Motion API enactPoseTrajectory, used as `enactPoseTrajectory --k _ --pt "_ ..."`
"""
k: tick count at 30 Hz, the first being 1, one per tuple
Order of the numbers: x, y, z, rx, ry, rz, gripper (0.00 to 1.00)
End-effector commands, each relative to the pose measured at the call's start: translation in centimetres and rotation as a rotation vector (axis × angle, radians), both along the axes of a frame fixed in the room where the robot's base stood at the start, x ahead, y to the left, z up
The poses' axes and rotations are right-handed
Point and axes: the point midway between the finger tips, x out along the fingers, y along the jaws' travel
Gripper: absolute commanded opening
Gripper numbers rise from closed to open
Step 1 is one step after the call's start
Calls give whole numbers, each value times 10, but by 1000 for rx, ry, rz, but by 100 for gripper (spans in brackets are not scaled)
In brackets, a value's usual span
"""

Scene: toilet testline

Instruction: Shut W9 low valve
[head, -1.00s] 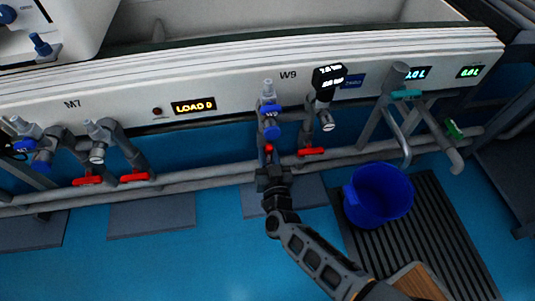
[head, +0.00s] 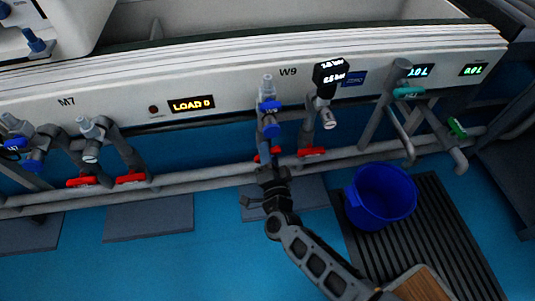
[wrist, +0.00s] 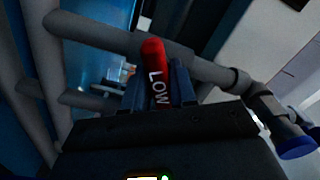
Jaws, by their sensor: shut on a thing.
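The W9 low valve has a red lever (head: 267,154) under the W9 label, on the pipe below a blue-handled valve (head: 271,122). In the wrist view the red lever (wrist: 154,62) carries the word LOW and stands between my two dark fingers. My gripper (head: 270,168) is shut on this lever, and it also shows in the wrist view (wrist: 159,88). In the head view the lever lies roughly crosswise, close to the line of the horizontal pipe. My gripper hides part of the lever and the valve body behind it.
Another red lever (head: 312,152) sits just right, below a black gauge (head: 331,72). A blue bucket (head: 381,200) stands on a slatted grate (head: 440,235) at right. Two more red levers (head: 84,181) (head: 131,178) are under M7.

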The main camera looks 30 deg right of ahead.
Motion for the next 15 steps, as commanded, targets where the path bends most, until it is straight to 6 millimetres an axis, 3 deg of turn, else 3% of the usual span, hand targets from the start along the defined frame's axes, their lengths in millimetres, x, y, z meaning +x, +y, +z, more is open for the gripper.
enactPoseTrajectory --k 15 --pt "1 6 1 393 -128 13 0"
